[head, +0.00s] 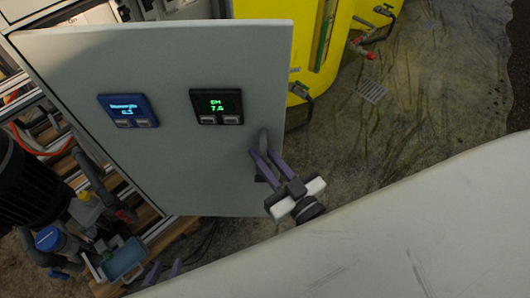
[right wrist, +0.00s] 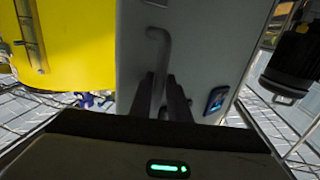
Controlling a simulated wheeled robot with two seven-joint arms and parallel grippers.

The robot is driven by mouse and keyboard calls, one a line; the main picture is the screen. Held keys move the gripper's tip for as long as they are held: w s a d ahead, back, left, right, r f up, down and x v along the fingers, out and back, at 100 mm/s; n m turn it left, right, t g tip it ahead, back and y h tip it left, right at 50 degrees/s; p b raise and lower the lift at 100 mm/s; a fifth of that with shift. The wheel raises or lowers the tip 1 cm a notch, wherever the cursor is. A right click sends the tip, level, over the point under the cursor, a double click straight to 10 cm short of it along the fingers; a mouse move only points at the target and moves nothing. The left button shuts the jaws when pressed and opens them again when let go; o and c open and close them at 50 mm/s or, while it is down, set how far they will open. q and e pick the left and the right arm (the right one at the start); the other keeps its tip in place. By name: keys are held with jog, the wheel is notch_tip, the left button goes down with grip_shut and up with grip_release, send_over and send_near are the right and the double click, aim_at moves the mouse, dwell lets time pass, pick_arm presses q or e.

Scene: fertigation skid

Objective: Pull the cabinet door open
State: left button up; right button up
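The grey cabinet door (head: 160,170) fills the left and middle of the head view, with a blue-framed display and a black-framed display on its face. Its dark handle (head: 263,140) is near the right edge; the handle also shows in the right wrist view (right wrist: 160,50). My right gripper (head: 264,160) has its fingers on both sides of the handle's lower part, with little or no gap, and looks shut on it. My left gripper (head: 164,270) shows only its fingertips at the bottom edge; they stand apart with nothing visible between them, below the door.
A yellow tank (head: 310,60) with valves stands behind the door to the right. A dark pump or motor (head: 32,180) and pipework stand at the lower left. A large pale surface (head: 430,230) covers the lower right. Bare floor (head: 400,120) shows right of the door.

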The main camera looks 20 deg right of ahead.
jog(key=shift+o, duration=0.2)
jog(key=s+d, duration=0.1)
jog(key=s, duration=0.9)
jog(key=shift+d, duration=0.35)
